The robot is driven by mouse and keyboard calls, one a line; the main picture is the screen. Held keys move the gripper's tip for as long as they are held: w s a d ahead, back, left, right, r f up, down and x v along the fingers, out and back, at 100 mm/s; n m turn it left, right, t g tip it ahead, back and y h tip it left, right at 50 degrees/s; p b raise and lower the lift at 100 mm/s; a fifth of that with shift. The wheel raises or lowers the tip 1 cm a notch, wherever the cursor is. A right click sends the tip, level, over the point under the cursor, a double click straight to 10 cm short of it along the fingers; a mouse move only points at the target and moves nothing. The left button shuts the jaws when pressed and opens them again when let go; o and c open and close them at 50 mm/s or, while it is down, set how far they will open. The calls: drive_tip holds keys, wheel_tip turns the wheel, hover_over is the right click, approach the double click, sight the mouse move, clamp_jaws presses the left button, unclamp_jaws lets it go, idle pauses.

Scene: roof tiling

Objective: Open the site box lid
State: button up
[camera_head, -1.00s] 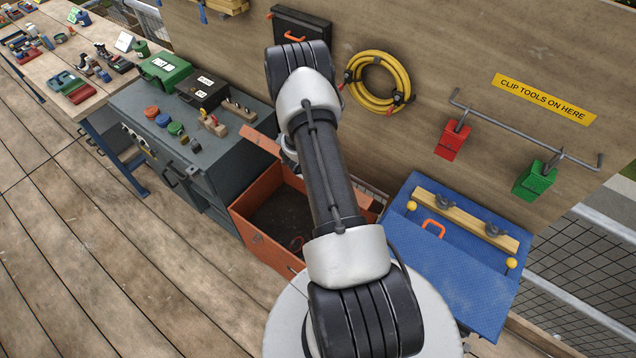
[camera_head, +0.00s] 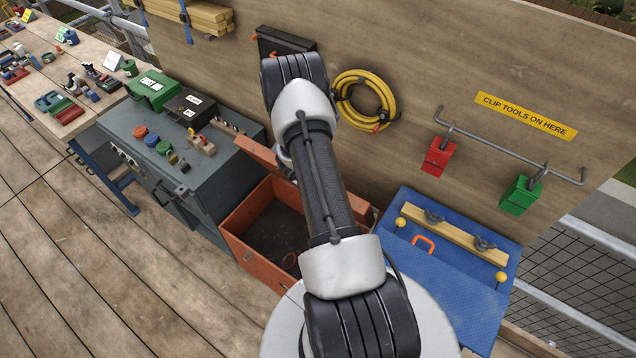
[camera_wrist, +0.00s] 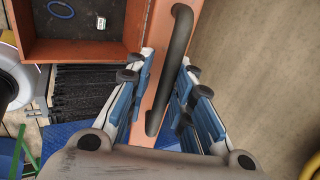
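The orange site box (camera_head: 232,240) stands on the deck in the head view, beside the grey cabinet. Its inside is exposed, and its orange lid (camera_head: 258,152) stands raised along the wall side, partly hidden by my arm. In the wrist view the box interior (camera_wrist: 75,22) is at the upper left, and the lid (camera_wrist: 137,25) shows as an orange strip with a long dark handle (camera_wrist: 178,50). My gripper (camera_wrist: 165,75) has its fingers apart on either side of the handle. A gap shows on the left; contact on the right cannot be told. The head view hides the gripper.
The grey cabinet (camera_head: 160,180) with small items stands left of the box. A blue sloped bench (camera_head: 450,290) is on the right. The board wall (camera_head: 400,40) behind carries a yellow hose (camera_head: 343,100) and a rail with red and green clips. Deck is clear at lower left.

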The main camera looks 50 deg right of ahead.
drive_tip(key=shift+o, duration=0.9)
drive_tip(key=v, duration=1.2)
